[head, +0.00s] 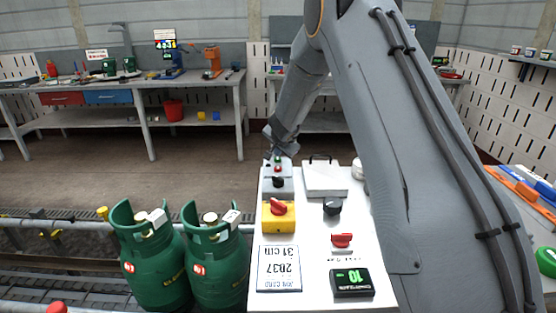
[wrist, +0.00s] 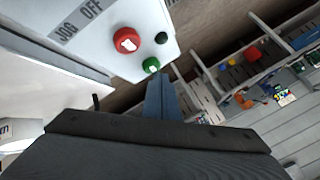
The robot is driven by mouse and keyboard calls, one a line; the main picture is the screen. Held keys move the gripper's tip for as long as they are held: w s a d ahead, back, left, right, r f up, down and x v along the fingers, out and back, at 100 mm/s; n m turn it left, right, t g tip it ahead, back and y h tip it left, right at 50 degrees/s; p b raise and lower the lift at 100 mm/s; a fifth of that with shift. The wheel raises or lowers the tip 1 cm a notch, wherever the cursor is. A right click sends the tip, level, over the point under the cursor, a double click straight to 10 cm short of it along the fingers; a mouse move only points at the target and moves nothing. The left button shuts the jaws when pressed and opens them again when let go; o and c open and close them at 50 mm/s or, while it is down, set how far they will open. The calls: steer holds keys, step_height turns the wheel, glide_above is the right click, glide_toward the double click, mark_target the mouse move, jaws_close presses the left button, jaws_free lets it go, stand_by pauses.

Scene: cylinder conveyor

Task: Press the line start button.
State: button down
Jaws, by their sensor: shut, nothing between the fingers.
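A small control box (head: 278,171) stands at the far end of the white console (head: 322,270). In the wrist view its light panel (wrist: 100,22) carries a large red button (wrist: 127,40), a bright green button (wrist: 151,65) and a dark green one (wrist: 161,38). Which one is the line start button I cannot read. My gripper (wrist: 158,80) is shut and empty, its blue-grey fingertips close beside the bright green button; contact cannot be told. In the head view my gripper (head: 278,153) is over the box, small and partly hidden by the buttons.
The console also bears a yellow box with a red knob (head: 278,207), a black knob (head: 332,206), a red switch (head: 342,240), a job card (head: 279,268) and a black display (head: 351,283). Green gas cylinders (head: 152,262) stand on the conveyor at left. Workbenches line the back.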

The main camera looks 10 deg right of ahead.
mark_target(278, 160)
steer(key=shift+f+b, duration=0.5)
steer(key=shift+b, duration=0.1)
stand_by(0.6)
steer(key=shift+r, duration=0.1)
steer(key=shift+r+p, duration=0.8)
steer(key=shift+p, duration=0.65)
steer(key=shift+r, duration=0.1)
step_height(278, 160, up, 5)
steer(key=p, duration=0.8)
